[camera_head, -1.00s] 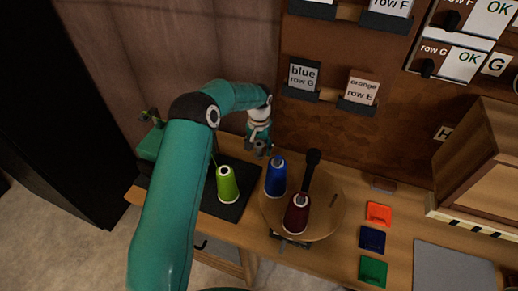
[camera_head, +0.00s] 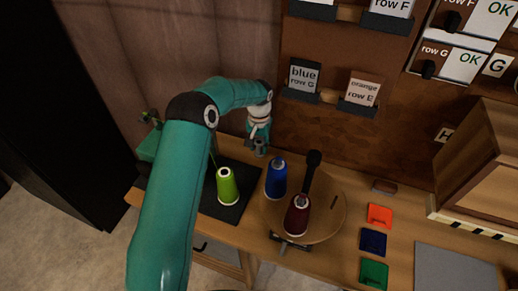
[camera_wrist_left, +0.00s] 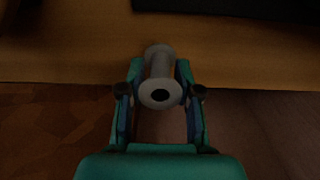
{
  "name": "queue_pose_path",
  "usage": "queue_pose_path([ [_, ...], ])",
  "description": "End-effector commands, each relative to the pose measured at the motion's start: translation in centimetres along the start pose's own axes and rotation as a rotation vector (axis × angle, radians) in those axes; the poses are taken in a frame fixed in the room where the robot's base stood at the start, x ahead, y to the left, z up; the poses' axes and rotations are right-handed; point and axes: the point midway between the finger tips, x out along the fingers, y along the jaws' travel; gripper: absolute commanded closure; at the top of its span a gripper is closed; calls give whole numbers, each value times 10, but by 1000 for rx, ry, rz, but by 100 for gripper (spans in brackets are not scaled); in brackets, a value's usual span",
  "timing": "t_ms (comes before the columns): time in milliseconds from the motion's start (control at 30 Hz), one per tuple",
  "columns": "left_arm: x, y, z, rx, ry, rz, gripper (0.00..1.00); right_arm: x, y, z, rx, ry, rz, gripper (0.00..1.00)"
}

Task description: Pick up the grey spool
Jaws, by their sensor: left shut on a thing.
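The grey spool (camera_wrist_left: 160,92) sits between the two fingers of my left gripper (camera_wrist_left: 161,90) in the left wrist view, with its round end and dark hole facing the camera. The fingers are shut on its sides. In the head view my left gripper (camera_head: 259,146) is near the back edge of the table, behind and left of the blue cone. The spool is small and partly hidden there, and its height above the table is hard to tell. My right gripper is in neither view.
A green cone (camera_head: 227,187) stands on a dark mat (camera_head: 233,212). A blue cone (camera_head: 276,178) and a dark red cone (camera_head: 297,215) stand at a round wooden disc (camera_head: 328,217). Orange (camera_head: 379,215), blue (camera_head: 372,239) and green (camera_head: 373,272) trays lie to the right. The labelled wall rises behind.

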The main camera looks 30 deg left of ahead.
Motion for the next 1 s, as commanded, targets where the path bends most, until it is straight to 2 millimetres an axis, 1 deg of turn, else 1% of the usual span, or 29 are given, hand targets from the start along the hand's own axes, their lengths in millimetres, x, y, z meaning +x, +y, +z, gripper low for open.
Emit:
queue_pose_path([
  [167, -33, 1, -1, 1, 7, 1, 80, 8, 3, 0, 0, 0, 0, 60],
  [267, -60, 0, -2, 1, 9, 0, 80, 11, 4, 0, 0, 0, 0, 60],
  [400, -101, 1, -1, 0, 8, 1, 80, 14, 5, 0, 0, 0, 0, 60],
  [500, -127, 1, -1, 2, 7, 1, 80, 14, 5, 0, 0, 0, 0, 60],
  [600, -149, 1, -1, 1, 6, 1, 80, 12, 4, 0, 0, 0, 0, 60],
  [700, -166, 1, -1, 1, 4, 0, 80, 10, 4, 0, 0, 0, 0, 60],
  [800, -175, 1, -1, 2, 3, 0, 80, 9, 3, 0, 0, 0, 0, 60],
  [1000, -182, 1, 0, 3, 0, 0, 80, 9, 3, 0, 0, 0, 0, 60],
])
